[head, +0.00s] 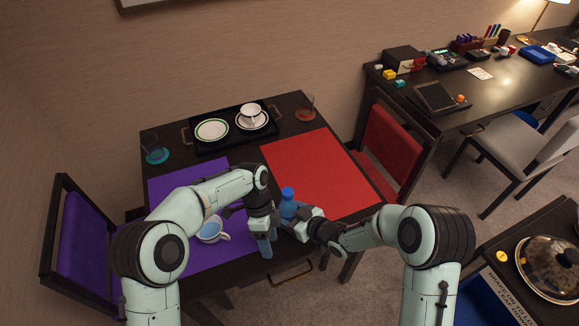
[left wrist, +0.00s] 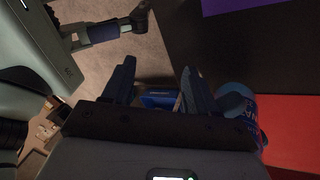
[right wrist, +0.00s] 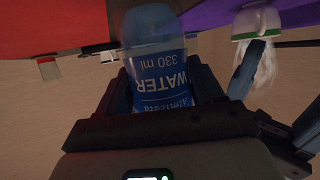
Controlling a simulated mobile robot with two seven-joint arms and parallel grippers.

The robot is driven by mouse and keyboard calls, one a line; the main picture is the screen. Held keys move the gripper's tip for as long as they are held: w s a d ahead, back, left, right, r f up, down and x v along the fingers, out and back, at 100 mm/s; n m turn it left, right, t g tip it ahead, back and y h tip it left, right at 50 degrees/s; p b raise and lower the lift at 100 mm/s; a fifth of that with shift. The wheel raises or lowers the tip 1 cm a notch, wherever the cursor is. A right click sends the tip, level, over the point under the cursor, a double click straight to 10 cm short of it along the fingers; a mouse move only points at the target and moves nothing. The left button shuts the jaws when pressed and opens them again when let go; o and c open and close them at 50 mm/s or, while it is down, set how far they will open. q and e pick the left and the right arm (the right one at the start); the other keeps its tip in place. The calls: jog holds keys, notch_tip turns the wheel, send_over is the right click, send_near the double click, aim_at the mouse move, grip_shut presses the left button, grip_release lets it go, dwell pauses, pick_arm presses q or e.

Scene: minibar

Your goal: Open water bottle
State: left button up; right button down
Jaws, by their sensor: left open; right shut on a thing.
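The blue water bottle (head: 288,208) is upright near the table's front edge, with its blue cap (head: 288,191) on top. My right gripper (head: 302,213) is shut around the bottle's body. In the right wrist view the bottle (right wrist: 160,75) sits between the fingers, its WATER label upside down. My left gripper (head: 266,246) is open, pointing down just left of the bottle. In the left wrist view its fingers (left wrist: 158,75) hold nothing, and the bottle (left wrist: 238,105) stands outside them to the right. Whether the bottle touches the table is unclear.
A white cup (head: 212,230) stands on the purple mat (head: 180,185), left of my left gripper. A red mat (head: 315,170) lies to the right. A black tray (head: 190,143) with plates and a cup is at the back. Glasses stand at the back corners.

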pick_arm(q)
jog(key=w+a+r+m+t+y, duration=0.2)
jog(key=w+a+r+m+t, duration=0.1)
jog(key=w+a+r, duration=0.5)
notch_tip(320, 180, up, 12)
jog(key=f+m+t, duration=0.1)
jog(key=m, duration=0.8)
send_over(291, 191)
jog(key=shift+a+r, duration=0.25)
jog(key=shift+d+f, duration=0.1)
jog(key=shift+f, duration=3.85)
jog(key=shift+h, duration=0.3)
grip_shut()
jog(key=shift+d, duration=0.1)
